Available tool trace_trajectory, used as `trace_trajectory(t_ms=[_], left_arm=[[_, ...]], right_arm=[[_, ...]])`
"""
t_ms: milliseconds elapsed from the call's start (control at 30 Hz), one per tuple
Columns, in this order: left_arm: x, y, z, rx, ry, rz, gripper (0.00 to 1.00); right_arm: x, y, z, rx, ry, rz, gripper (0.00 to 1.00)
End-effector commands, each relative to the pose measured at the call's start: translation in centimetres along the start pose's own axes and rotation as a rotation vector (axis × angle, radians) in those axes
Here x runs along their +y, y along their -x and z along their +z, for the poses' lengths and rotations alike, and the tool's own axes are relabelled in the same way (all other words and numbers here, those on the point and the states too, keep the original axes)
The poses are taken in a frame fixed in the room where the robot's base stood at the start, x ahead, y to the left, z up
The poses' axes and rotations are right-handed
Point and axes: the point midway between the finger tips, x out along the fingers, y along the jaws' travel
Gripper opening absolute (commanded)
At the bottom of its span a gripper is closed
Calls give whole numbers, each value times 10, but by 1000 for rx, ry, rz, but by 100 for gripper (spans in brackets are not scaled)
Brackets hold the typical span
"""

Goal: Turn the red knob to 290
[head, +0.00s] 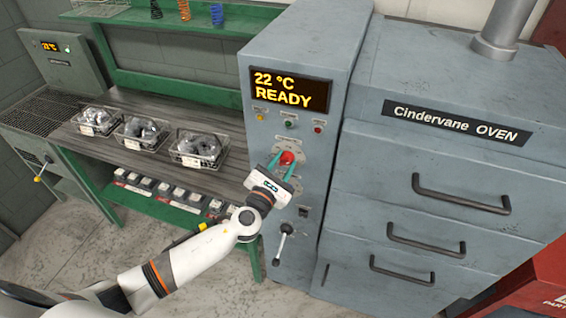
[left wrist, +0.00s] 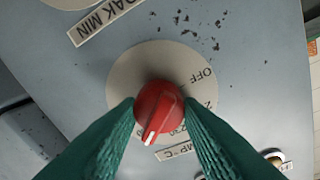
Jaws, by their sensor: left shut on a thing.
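The red knob (head: 288,157) is on the front of the grey oven control column, below the display. It also shows in the left wrist view (left wrist: 160,107), on a round pale dial plate (left wrist: 122,72). The knob's white pointer line points toward the lower left of that view, near a partly hidden number. "OFF" is printed at the plate's right; other marks are partly covered by the fingers. My left gripper (head: 285,164) is shut on the knob, its green fingers on either side. My right gripper is in neither view.
The display (head: 290,91) reads "22 °C READY". A second dial (head: 293,140) sits just above the knob, and a lever (head: 283,238) below. The oven drawers (head: 430,195) stand at right. A bench with wire baskets (head: 198,147) is at left.

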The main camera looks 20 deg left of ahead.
Motion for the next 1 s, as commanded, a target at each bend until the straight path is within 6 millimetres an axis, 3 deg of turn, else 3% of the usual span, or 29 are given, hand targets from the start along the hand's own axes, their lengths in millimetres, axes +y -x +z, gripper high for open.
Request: trace_trajectory(t_ms=[600,1000], left_arm=[[1,0,-1,-37,-567,58,11],[2,0,-1,-53,-797,81,11]], right_arm=[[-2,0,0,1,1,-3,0],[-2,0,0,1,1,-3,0]])
